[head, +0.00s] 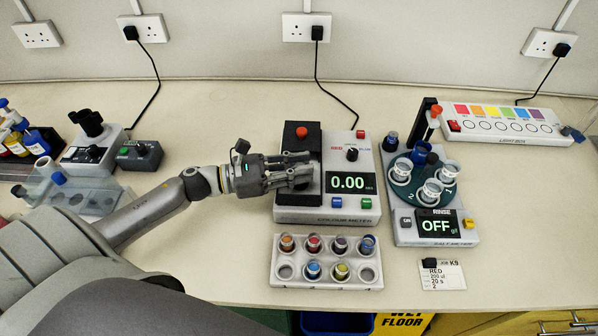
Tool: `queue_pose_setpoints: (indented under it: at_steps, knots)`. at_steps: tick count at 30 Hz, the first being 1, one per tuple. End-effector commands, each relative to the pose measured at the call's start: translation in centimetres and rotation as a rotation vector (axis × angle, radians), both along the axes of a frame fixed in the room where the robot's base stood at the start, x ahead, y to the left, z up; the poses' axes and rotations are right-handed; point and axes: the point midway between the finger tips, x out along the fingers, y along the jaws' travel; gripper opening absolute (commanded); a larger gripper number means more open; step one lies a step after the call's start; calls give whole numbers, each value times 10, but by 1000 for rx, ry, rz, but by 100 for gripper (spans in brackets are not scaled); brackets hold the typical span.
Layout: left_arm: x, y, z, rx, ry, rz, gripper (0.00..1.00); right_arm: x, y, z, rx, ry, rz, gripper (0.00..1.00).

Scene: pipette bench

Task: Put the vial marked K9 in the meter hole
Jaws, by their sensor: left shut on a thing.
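The colour meter (350,205) stands at the middle of the bench, its display reading 0.00. A dark block with a red knob (301,132) is on its left part. My left gripper (312,172) is over this dark part, its fingers pointing right. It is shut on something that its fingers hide. The meter hole is not visible. The vial rack (327,283) in front of the meter holds several vials with coloured tops; its front left and front right holes look empty. I cannot read K9 on any vial. My right gripper is not in view.
A rinse carousel (405,235) reading OFF stands right of the meter, with a card (442,275) naming K9 and RED before it. A light box (505,125) is at the back right. Bottles and a clear rack (85,196) are at left.

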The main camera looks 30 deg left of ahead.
Motion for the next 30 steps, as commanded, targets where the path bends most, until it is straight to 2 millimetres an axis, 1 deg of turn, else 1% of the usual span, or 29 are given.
queue_pose_setpoints:
  at_steps: [1, 3, 6, 13, 30]
  knots:
    - [0, 0, -4, -4, 5, 2, 5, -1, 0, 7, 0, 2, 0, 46]
    - [0, -1, -13, -4, 5, 1, 5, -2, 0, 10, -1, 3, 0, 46]
    - [-1, -1, -19, -3, 2, 0, 5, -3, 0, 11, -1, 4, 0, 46]
    - [-1, -1, -22, -1, 2, -1, 5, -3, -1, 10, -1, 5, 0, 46]
    - [-2, -1, -37, 1, 5, -1, 5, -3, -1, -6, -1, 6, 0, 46]
